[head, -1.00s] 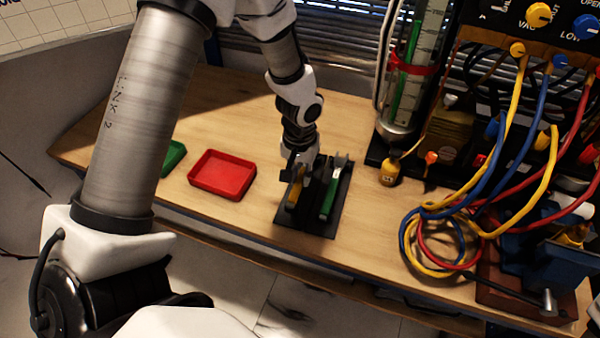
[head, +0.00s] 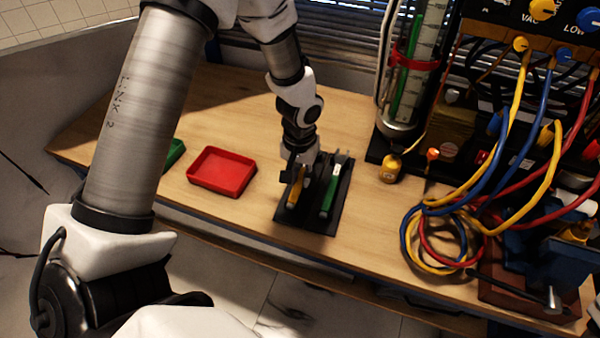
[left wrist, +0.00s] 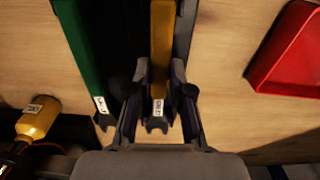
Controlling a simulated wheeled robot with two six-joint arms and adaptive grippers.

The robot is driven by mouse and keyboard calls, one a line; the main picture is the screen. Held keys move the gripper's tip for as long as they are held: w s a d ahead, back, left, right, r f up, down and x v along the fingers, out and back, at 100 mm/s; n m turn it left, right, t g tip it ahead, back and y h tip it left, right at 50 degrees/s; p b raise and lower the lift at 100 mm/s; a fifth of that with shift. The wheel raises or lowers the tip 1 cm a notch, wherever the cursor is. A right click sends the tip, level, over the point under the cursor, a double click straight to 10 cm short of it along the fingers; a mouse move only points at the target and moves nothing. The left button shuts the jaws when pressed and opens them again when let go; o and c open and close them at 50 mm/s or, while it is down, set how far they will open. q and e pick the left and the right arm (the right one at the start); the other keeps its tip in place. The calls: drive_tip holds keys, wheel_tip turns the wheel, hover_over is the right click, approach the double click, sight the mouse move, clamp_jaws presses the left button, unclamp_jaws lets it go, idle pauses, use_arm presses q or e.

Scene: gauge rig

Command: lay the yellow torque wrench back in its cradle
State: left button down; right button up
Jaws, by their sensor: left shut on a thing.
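The yellow torque wrench (head: 293,197) is at the left side of the black cradle (head: 311,225), in line with it. A green wrench (head: 328,199) lies along the cradle's right side. My left gripper (head: 302,180) points down over the cradle, shut on the yellow wrench. In the left wrist view the fingers (left wrist: 161,85) stand on either side of the yellow wrench (left wrist: 162,40), near its labelled, forked end. The green wrench (left wrist: 82,45) is to its left there, apart from the fingers. I cannot tell whether the yellow wrench touches the cradle's floor. My right gripper is not in view.
A red tray (head: 221,172) and a partly hidden green tray (head: 174,153) stand left of the cradle. A small yellow bottle (head: 390,170) and coiled hoses (head: 437,243) are to the right. Bare wood lies between the red tray and the cradle.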

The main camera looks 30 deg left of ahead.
use_arm(q)
drive_tip(key=c, duration=1)
unclamp_jaws()
wheel_tip(320, 180, up, 12)
